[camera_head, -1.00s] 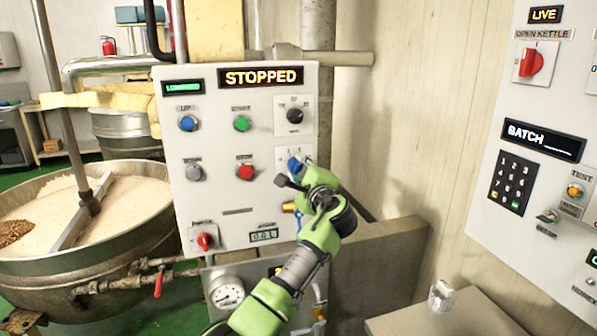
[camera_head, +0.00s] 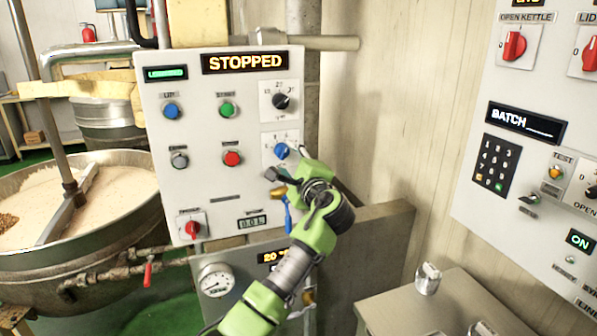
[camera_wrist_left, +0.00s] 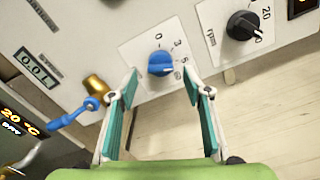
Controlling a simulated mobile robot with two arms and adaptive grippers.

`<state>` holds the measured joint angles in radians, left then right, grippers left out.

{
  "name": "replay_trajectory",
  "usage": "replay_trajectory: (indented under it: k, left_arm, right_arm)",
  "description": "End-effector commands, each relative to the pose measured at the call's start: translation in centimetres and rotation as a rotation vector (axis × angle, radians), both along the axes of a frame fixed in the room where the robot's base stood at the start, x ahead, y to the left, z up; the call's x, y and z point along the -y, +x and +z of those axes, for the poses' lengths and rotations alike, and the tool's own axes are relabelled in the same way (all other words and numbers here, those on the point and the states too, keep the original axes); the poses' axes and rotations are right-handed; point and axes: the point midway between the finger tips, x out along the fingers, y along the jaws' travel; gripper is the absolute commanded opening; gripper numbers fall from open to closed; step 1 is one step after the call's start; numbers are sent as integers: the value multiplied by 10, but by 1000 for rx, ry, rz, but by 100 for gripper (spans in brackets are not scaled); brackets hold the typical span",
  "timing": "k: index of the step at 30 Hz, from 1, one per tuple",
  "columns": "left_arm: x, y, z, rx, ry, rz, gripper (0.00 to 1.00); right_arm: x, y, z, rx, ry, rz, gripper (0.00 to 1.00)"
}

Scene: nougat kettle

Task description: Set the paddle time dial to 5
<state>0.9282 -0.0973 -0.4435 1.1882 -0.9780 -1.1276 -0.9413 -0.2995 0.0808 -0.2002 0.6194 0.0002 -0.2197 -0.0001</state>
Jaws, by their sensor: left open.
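The paddle time dial is a blue knob (camera_head: 281,150) on a white plate on the kettle's control panel (camera_head: 218,195). In the left wrist view the blue knob (camera_wrist_left: 161,63) has the marks 0, 3 and 5 beside it and part of its scale is hard to read. My left gripper (camera_head: 287,180) is just in front of and below the knob in the head view. In the left wrist view my left gripper (camera_wrist_left: 168,95) is open, with the knob beyond and between its fingertips, apart from them. My right gripper is not in view.
A black rpm knob (camera_head: 281,101) sits above the blue one. A blue-handled brass valve (camera_wrist_left: 95,87) is close to the left finger in the wrist view. A second panel (camera_head: 545,130) stands at the right, above a grey table (camera_head: 395,311).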

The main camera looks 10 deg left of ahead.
Motion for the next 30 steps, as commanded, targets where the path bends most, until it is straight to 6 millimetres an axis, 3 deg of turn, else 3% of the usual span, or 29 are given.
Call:
replay_trajectory:
  k: [6,13,26,28,30]
  left_arm:
    - [24,-37,-1,0,-2,-3,45]
    - [40,-63,0,-1,0,-2,45]
    - [43,-69,-1,-2,0,0,45]
    - [43,-67,-9,-12,-5,-5,45]
    - [43,-63,-29,-36,-22,-17,45]
  right_arm:
    - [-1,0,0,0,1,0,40]
    - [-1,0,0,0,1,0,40]
    - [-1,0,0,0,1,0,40]
    - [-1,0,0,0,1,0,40]
    - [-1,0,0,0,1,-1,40]
